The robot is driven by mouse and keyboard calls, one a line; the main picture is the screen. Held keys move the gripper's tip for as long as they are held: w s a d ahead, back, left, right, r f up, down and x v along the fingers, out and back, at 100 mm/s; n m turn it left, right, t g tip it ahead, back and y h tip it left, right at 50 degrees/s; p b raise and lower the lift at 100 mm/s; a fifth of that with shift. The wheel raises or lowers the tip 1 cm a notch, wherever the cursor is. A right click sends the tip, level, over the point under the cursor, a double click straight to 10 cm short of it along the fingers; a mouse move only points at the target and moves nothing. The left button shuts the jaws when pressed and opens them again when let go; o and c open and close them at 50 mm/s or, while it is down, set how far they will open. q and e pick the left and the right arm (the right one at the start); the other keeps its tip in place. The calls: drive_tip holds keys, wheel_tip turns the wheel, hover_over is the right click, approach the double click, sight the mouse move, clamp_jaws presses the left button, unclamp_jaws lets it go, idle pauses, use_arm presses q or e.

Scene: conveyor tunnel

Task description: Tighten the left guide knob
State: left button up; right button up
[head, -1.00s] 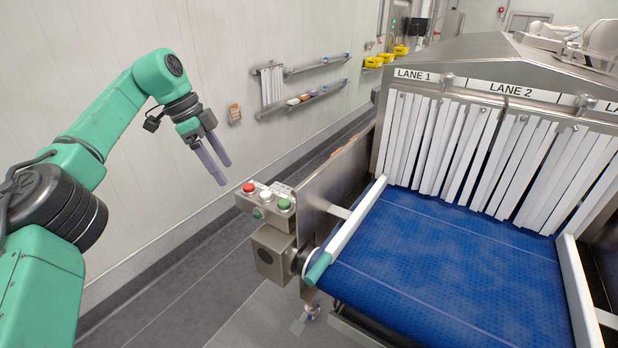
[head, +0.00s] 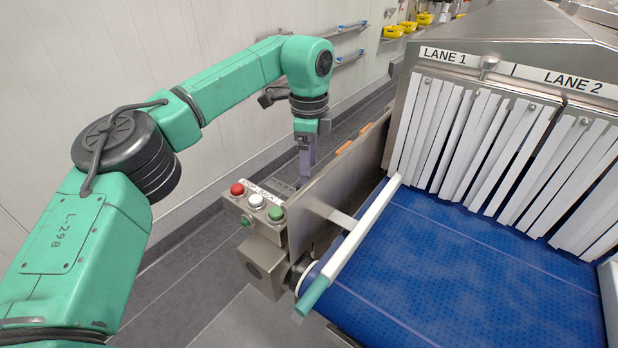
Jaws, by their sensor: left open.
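The left guide rail (head: 350,240) is a white bar with a green end along the left edge of the blue belt (head: 440,270). A short bracket (head: 343,218) joins it to the steel side plate (head: 318,207). I cannot make out the guide knob itself. My left gripper (head: 308,166) points down just behind and outside the side plate, beyond the button box. Its fingers look close together from this angle, their tips partly hidden by the plate, and nothing shows between them. My right gripper is not in view.
Orange parts (head: 345,147) sit along the plate's outer top edge. White strip curtains (head: 480,145) hang at the tunnel mouth. Wall shelves (head: 345,55) lie behind the arm.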

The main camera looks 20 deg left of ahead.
use_arm(q)
drive_tip(key=f, duration=0.1)
drive_tip(key=w+f, duration=0.1)
drive_tip(key=f, duration=0.1)
drive_tip(key=f+p, duration=0.1)
drive_tip(key=f, duration=0.1)
drive_tip(key=shift+w, duration=0.25)
drive_tip(key=shift+s+a+f, duration=0.1)
drive_tip(key=shift+s, duration=0.35)
drive_tip(key=c, duration=0.4)
drive_tip(key=shift+w, duration=0.15)
drive_tip(key=c, duration=0.5)
clamp_jaws()
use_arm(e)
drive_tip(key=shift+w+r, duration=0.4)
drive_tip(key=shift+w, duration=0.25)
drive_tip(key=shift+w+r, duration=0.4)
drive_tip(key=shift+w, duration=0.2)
